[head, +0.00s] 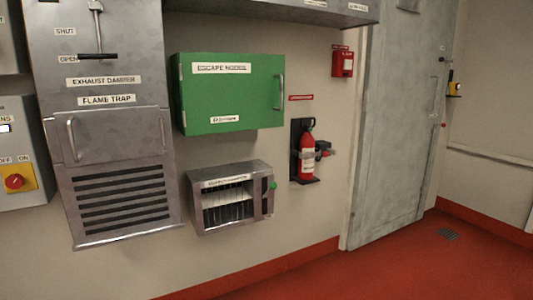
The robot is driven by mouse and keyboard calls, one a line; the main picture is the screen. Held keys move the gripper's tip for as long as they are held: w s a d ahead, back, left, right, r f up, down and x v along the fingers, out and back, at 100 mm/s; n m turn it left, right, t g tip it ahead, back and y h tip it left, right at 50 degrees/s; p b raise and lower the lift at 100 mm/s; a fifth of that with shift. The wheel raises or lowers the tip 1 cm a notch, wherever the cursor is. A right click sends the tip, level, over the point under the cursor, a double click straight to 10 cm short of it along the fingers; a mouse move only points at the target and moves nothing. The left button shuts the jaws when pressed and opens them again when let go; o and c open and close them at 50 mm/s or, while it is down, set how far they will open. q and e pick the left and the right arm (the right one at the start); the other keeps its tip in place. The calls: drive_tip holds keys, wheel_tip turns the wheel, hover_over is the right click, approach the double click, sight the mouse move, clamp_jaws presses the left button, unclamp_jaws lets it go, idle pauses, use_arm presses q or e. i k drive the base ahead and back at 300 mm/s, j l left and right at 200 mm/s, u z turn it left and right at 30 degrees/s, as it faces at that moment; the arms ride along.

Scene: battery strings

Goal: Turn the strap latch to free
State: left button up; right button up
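A red fire extinguisher (307,163) stands upright against a black backing bracket (295,135) on the wall, right of centre in the head view. A grey strap (299,153) runs around its body. At the strap's right end is a small dark and red part (323,149), which looks like the latch; it is too small to tell which way it is turned. Neither of my grippers is in view.
A green box (232,93) and a metal cabinet with a slotted front (214,181) are on the wall left of the extinguisher. A grey door (400,130) is to the right. The red floor (400,270) in front is clear.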

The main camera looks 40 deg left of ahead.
sight(329, 151)
drive_tip(key=u, duration=0.9)
drive_tip(key=i+l, duration=0.2)
drive_tip(key=i+l+z, duration=0.1)
drive_tip(key=i+l, duration=0.15)
drive_tip(key=i, duration=0.2)
